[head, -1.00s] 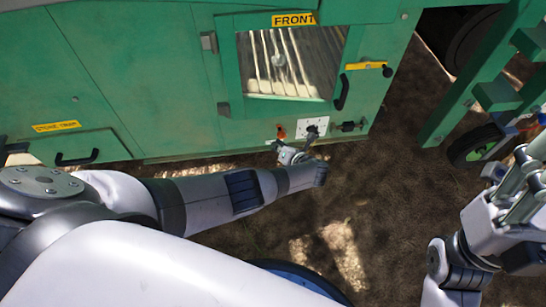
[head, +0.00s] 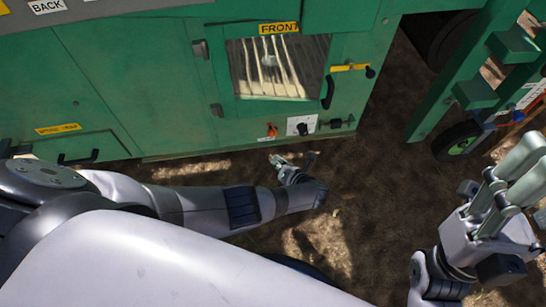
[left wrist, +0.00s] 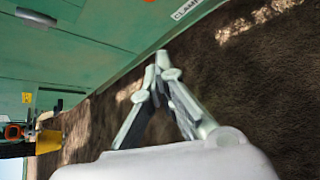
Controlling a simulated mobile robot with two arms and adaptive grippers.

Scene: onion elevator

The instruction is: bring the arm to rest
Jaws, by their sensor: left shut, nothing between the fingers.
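My left arm reaches in from the left in the head view. Its gripper (head: 277,159) is small there, just below the lower edge of the green machine (head: 130,90), over the brown ground and apart from the panel. In the left wrist view the left gripper (left wrist: 158,62) is shut and empty, its fingertips together in front of the ground beside the green panel. My right gripper (head: 522,165) is at the right edge of the head view, over the ground; its fingers overlap and I cannot tell whether they are closed.
The machine front has a white switch plate (head: 300,125), an orange-red switch (head: 272,130), a window (head: 275,67) and a black handle (head: 328,92). A green frame (head: 465,70) with a wheel (head: 457,141) stands at the right. Bare ground lies between it and my left arm.

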